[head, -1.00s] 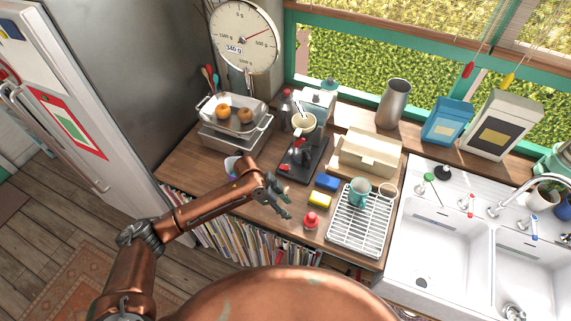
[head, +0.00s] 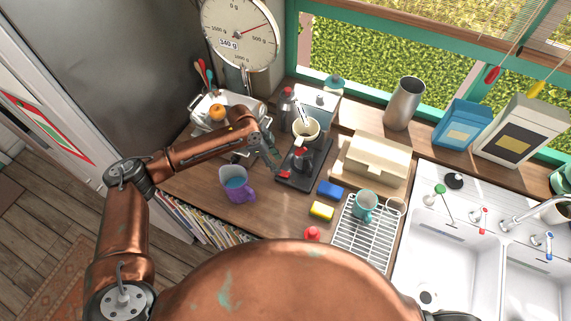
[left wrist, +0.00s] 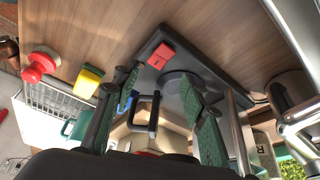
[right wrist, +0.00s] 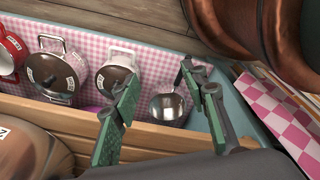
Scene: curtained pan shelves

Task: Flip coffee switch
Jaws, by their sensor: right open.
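The coffee machine (head: 299,180) stands on the wooden counter, a black base with a cream top piece (head: 305,128). Its red switch (head: 284,175) sits at the front left of the base. In the left wrist view the red switch (left wrist: 160,55) shows on the dark base plate (left wrist: 190,48), beyond my fingertips. My left gripper (head: 273,158) is just left of the machine, close to the base. In the left wrist view my left gripper (left wrist: 160,88) is open, with a dark handle showing between its fingers. My right gripper (right wrist: 163,85) is open and empty, away from the machine.
Scales (head: 240,35) stand behind left. The right wrist view shows a shelf with pans (right wrist: 52,76).

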